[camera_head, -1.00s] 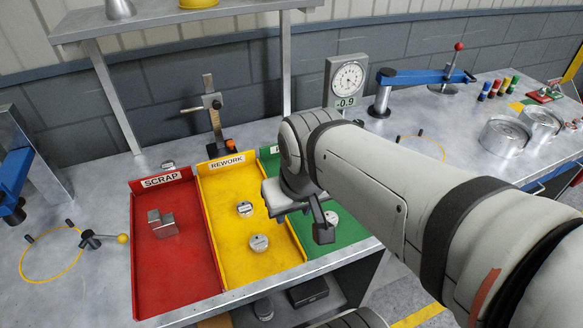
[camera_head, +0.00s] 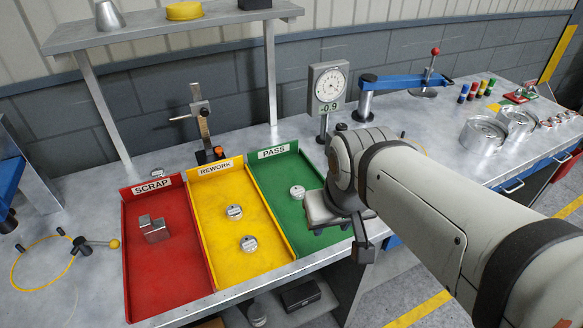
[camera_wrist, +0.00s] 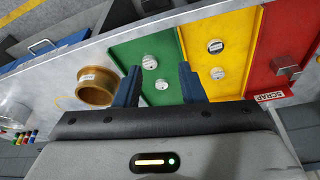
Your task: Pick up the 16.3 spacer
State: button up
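Small silver spacers with pale labels lie in the trays; the labels are too small to read, so I cannot tell which is the 16.3 spacer. The yellow REWORK tray (camera_head: 218,265) holds an upper spacer (camera_head: 234,211) and a lower spacer (camera_head: 249,243). In the green PASS tray (camera_head: 275,172), one spacer (camera_head: 297,192) shows in the head view; the wrist view shows two there, one farther (camera_wrist: 149,62) and one nearer (camera_wrist: 161,84). My gripper (camera_wrist: 159,68) is open and empty, its fingers framing the green tray's spacers from above. In the head view my gripper (camera_head: 338,222) hangs over that tray's lower right.
The red SCRAP tray (camera_head: 165,280) holds a grey metal block (camera_head: 155,229). A brass ring (camera_wrist: 96,87) stands beside the green tray in the wrist view. A dial gauge (camera_head: 328,85) and a height stand (camera_head: 201,125) rise behind the trays. A shelf (camera_head: 150,25) spans above.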

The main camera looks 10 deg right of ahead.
aim_at(297, 192)
jog(key=u, duration=2.3)
jog(key=k, duration=1.25)
jog(key=z, duration=1.5)
jog(key=i, duration=1)
jog(key=u, duration=0.05)
